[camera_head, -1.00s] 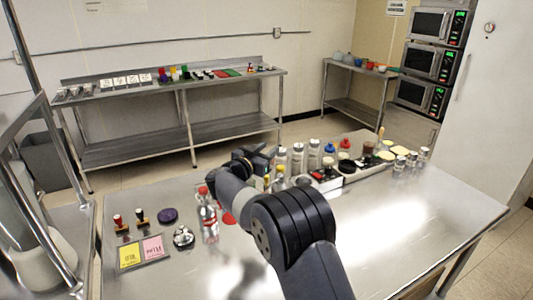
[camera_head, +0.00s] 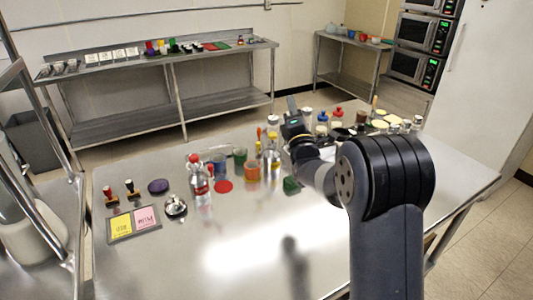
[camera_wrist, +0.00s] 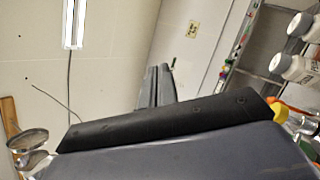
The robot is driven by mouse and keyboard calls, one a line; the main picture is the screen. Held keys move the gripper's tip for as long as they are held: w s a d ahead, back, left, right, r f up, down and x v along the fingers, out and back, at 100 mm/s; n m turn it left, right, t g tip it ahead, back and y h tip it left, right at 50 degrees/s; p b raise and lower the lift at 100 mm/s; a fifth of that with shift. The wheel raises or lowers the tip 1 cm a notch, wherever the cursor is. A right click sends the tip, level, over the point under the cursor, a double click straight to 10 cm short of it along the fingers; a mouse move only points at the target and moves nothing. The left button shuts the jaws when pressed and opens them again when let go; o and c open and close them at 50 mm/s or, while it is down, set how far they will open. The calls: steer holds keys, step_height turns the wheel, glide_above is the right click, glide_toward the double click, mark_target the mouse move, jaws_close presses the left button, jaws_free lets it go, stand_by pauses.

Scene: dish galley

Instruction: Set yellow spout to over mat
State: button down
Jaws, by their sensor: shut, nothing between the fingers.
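Slim bottles with yellow spouts (camera_head: 272,136) stand upright near the middle of the steel table, just left of my forearm. A yellow piece, perhaps a spout, also shows at the right edge of the wrist view (camera_wrist: 279,111). My gripper (camera_head: 292,104) points away from me above the far part of the table, right of these bottles. It is shut and empty; its fingers also show in the wrist view (camera_wrist: 155,86). I cannot tell which flat piece is the mat.
A red-topped bottle (camera_head: 199,175), a bell (camera_head: 176,206), two stamps and a card tray (camera_head: 110,238) stand at left. Green and orange cups (camera_head: 251,172) stand by the bottles. Several jars and containers crowd the table's far right. The table's front middle is bare.

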steer(key=s+d+f+n+g+y+b, duration=0.1)
steer(key=s+f+n+g+y, duration=0.4)
steer(key=n, duration=0.5)
steer(key=n+g+y+b, duration=0.1)
steer(key=n+g, duration=0.4)
steer(key=n, duration=0.4)
glide_toward(259, 147)
steer(key=p+x, duration=0.4)
steer(key=x, duration=0.3)
steer(key=shift+d+r+p, duration=0.2)
steer(key=shift+r+p, duration=0.1)
steer(key=shift+p, duration=0.1)
steer(key=shift+w+f, duration=0.1)
steer(key=b, duration=0.2)
steer(key=shift+a+f+b, duration=0.2)
steer(key=shift+a+b, duration=0.1)
steer(key=b, duration=0.2)
steer(key=a+b, duration=0.1)
steer(key=b, duration=0.2)
steer(key=w+a+b, duration=0.1)
steer(key=b, duration=0.1)
steer(key=shift+a+r+b, duration=0.25)
steer(key=shift+r+b, duration=0.05)
steer(key=shift+r, duration=0.05)
